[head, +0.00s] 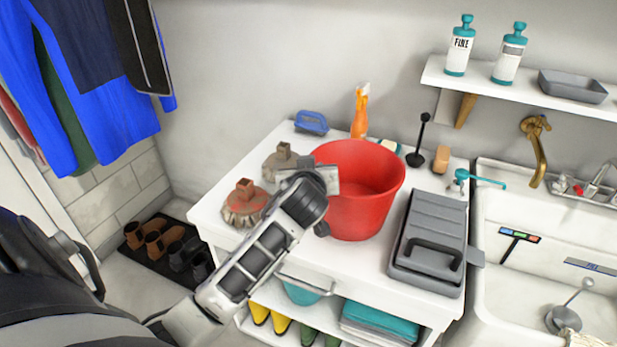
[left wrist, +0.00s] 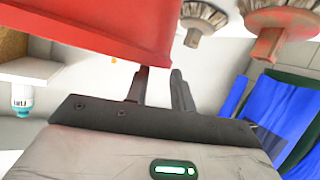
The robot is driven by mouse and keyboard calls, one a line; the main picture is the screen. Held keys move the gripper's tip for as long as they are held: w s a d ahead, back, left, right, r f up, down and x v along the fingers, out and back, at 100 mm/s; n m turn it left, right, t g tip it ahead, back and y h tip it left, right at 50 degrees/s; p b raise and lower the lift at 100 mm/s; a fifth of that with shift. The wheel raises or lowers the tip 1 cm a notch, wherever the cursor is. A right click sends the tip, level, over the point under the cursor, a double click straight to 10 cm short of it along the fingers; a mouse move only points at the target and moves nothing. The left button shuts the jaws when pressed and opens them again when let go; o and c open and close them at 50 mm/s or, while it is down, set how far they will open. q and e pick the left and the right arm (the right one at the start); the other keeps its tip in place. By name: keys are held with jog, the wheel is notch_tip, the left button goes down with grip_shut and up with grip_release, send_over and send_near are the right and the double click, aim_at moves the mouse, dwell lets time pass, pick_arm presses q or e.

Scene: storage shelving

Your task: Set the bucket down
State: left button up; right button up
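The red bucket (head: 372,205) stands upright on the white table (head: 318,255); its base appears to rest on the top. My left gripper (head: 326,178) is at the bucket's left rim and covers part of it. In the left wrist view the bucket (left wrist: 100,28) fills the upper left, its edge close to the fingertips. The two fingers of the left gripper (left wrist: 160,75) stand apart with a gap and no bucket wall clearly clamped between them. Whether a fingertip still touches the rim is hard to see. My right gripper is not in view.
Two brushes (head: 244,203) lie left of the bucket. A grey toolbox (head: 432,240) stands close on its right. An orange spray bottle (head: 360,115) and a black plunger-like tool (head: 416,155) are behind. A sink (head: 540,250) adjoins on the right. The table's front strip is clear.

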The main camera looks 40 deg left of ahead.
pick_arm(q)
jog(key=v, duration=0.9)
jog(key=s+d+f+m+h, duration=0.5)
jog(key=s+d+f, duration=0.2)
jog(key=f, duration=0.3)
jog(key=s+d+f+m+g+h, duration=0.1)
jog(key=s+d+f+m+h, duration=0.4)
jog(key=s+d+f, duration=0.2)
notch_tip(320, 180, down, 5)
jog(key=d, duration=0.2)
jog(key=shift+s+d+r+m+h, duration=0.2)
jog(key=shift+d+m+h, duration=0.1)
jog(key=shift+m, duration=0.1)
jog(key=shift+a, duration=0.15)
